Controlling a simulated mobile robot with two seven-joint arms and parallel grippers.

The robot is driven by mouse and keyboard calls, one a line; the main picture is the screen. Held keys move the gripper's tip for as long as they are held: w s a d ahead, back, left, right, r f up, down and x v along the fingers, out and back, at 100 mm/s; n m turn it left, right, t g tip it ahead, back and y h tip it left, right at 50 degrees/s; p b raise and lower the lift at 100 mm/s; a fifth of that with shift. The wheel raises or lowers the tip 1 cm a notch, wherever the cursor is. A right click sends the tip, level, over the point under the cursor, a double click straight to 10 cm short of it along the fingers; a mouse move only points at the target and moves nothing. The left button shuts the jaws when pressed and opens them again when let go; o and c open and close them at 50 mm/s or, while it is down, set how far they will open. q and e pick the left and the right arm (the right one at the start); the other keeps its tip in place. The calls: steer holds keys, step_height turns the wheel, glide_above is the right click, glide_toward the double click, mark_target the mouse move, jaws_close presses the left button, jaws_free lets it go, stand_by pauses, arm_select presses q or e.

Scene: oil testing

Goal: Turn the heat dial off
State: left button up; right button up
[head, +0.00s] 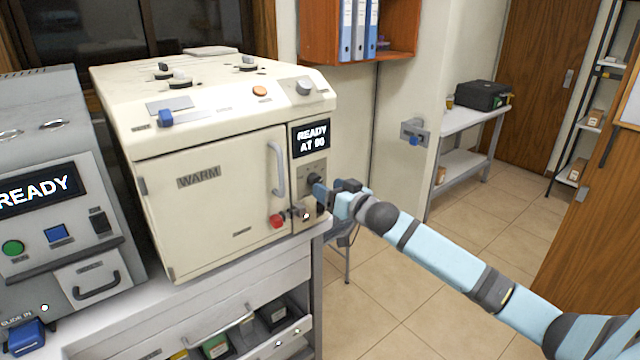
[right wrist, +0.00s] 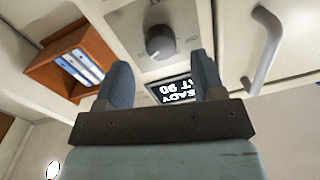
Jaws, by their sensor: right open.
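The heat dial (head: 314,180) is a dark round knob on a grey plate on the front right of the cream machine (head: 225,150), below a display (head: 311,138) that seems to read "READY AT 90". In the right wrist view the dial (right wrist: 160,42) shows upside down, with part of its label, and lies beyond and between the fingertips. My right gripper (head: 320,188) is open, its blue fingers pointing at the dial; the wrist view (right wrist: 162,68) shows nothing between them. Contact cannot be told. My left gripper is out of view.
The machine's door handle (head: 277,170) stands out left of the dial, with a red knob (head: 277,221) below it. A grey machine (head: 55,190) reading "READY" stands at the left. An orange shelf (head: 329,55) with blue binders hangs behind. The floor at the right is open.

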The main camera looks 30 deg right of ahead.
steer(key=shift+w+a, duration=0.15)
steer(key=shift+w, duration=0.85)
steer(key=shift+w+a, duration=0.15)
steer(key=shift+w, duration=0.8)
steer(key=shift+c, duration=0.2)
steer(key=c, duration=0.9)
